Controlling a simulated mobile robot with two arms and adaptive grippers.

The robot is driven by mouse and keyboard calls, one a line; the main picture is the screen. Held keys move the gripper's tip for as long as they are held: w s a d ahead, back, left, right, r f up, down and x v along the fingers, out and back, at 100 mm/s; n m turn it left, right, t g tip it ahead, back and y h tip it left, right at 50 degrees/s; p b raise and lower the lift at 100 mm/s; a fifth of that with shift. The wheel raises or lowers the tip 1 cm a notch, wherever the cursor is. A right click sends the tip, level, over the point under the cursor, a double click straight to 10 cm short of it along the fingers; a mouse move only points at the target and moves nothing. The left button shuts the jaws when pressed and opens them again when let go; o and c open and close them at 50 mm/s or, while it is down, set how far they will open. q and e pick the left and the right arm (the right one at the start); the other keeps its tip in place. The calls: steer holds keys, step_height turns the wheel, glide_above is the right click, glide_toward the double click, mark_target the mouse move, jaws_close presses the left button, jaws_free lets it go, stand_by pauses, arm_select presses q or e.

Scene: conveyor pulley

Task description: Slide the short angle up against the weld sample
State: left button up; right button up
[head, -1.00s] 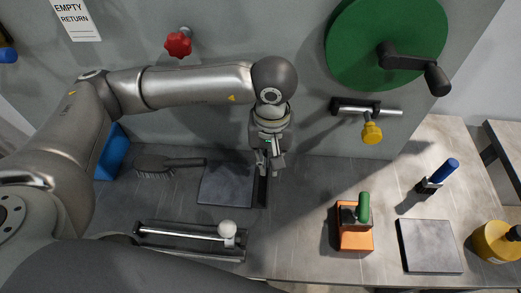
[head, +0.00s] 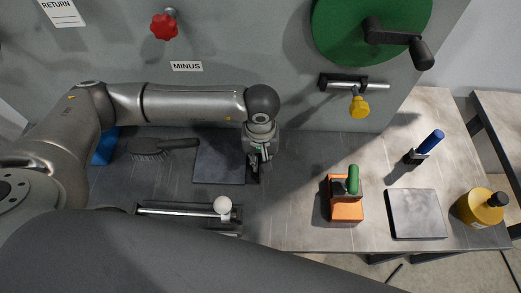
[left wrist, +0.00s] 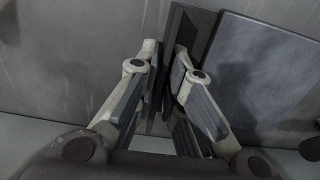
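The short angle (head: 254,176) is a narrow dark strip standing on the bench just right of a dark square plate, which I take for the weld sample (head: 218,164). In the left wrist view the angle (left wrist: 180,22) runs between my fingertips, with the plate (left wrist: 262,62) close on its right. A narrow strip seems to part their edges; I cannot tell if they touch. My left gripper (head: 260,156) is low over the angle. In the left wrist view its fingers (left wrist: 168,75) are close together on the angle's upright side, hiding part of it. My right gripper is out of view.
A wire brush (head: 150,150) lies left of the plate. A rail with a white knob (head: 222,205) is in front. The bench between is clear.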

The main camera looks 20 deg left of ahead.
arm_select(q)
steer(key=shift+f, duration=0.1)
steer(key=shift+c, duration=0.3)
jaws_close()
steer(key=o, duration=0.5)
jaws_free()
step_height(320, 180, up, 12)
steer(key=shift+r, duration=0.1)
